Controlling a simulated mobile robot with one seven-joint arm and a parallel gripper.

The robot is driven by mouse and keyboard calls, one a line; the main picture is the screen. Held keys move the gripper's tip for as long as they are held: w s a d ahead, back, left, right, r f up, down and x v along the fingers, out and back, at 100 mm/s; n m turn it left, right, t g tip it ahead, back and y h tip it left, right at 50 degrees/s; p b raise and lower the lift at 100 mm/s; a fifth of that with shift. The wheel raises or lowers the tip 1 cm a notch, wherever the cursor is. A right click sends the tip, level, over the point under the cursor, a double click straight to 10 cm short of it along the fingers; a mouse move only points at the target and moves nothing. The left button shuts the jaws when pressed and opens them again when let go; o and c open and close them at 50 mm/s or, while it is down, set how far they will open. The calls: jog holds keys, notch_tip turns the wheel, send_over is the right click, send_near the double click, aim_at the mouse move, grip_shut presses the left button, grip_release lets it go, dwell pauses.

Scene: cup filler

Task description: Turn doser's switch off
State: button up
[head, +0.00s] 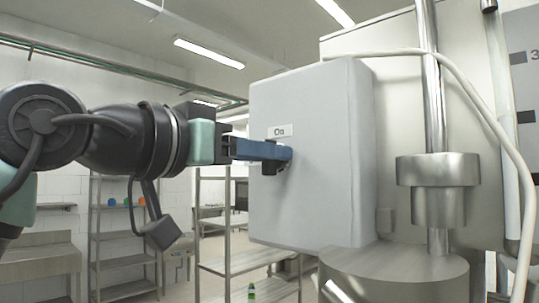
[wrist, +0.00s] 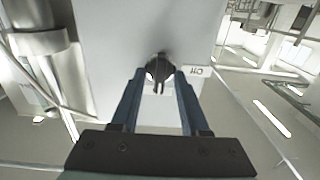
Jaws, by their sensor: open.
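The doser's switch is a black rotary knob (wrist: 158,70) on the face of the light grey doser box (head: 325,160). A small white label reading "On" (head: 280,131) sits beside the knob; it also shows upside down in the wrist view (wrist: 196,71). My gripper (wrist: 160,77) has its blue fingers apart, one on each side of the knob, with the tips close to the box face. I cannot tell whether the fingers touch the knob. In the head view my gripper (head: 287,153) hides most of the switch.
A steel cylinder on a vertical rod (head: 438,185) and a pale hose (head: 490,115) stand right of the box. A round steel part (head: 395,275) lies below it. Metal shelves (head: 125,232) stand farther back at left. Open room lies left of the box.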

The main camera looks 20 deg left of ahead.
jog(key=shift+s, duration=0.1)
grip_shut()
jog(key=shift+n, duration=0.3)
jog(key=shift+a+f+n+p, duration=0.15)
jog(key=shift+n+p, duration=0.8)
jog(key=shift+n, duration=3.35)
jog(key=shift+a+f+n+p, duration=0.1)
jog(key=shift+n+p, duration=0.85)
jog(key=shift+n, duration=3.35)
